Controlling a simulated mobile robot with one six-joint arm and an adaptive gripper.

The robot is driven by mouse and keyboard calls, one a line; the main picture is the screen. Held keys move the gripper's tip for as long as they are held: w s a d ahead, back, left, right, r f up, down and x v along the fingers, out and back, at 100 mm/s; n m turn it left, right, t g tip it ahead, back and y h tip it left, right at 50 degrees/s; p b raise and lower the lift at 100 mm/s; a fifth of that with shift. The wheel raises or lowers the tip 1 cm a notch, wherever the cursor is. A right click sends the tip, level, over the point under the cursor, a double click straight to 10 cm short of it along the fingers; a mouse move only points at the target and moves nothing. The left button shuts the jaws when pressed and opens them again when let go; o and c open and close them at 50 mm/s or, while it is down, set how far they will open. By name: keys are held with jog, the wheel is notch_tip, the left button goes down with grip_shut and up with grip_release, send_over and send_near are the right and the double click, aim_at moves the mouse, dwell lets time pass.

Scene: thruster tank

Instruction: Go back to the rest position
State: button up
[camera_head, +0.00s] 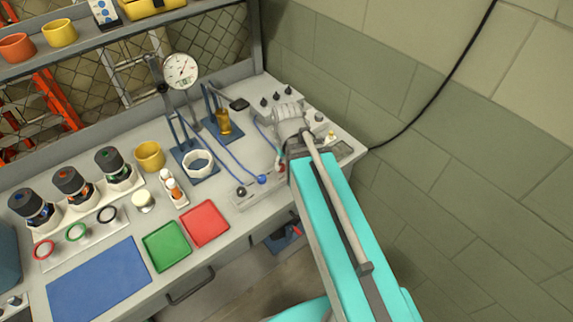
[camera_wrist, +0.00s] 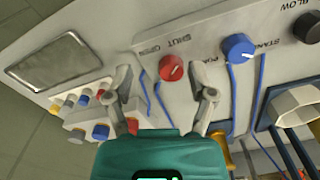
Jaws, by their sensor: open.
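My gripper shows in the wrist view (camera_wrist: 164,95) with its two fingers spread apart and nothing between them. A red knob (camera_wrist: 172,67) on the grey control panel (camera_wrist: 200,25) shows between and beyond the fingertips; I cannot tell the exact gap, but the fingers are not closed on it. A blue knob (camera_wrist: 238,47) is right of the fingers, and a black knob (camera_wrist: 308,27) is farther right. In the head view my turquoise arm reaches up to the right end of the bench, and its wrist hides most of my gripper there.
The bench (camera_head: 130,219) holds a dial gauge (camera_head: 181,70), a white ring (camera_head: 197,163), a green tray (camera_head: 167,246), a red tray (camera_head: 204,223) and a blue mat (camera_head: 100,282). A block wall (camera_head: 450,170) and a hanging black cable (camera_head: 440,95) are at the right.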

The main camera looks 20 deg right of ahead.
jog(key=shift+s+a+m, duration=0.15)
jog(key=shift+s+m, duration=0.25)
jog(key=shift+s, duration=0.45)
jog(key=shift+w, duration=0.1)
dwell(1.5)
jog(key=shift+c, duration=0.2)
jog(key=shift+c, duration=0.8)
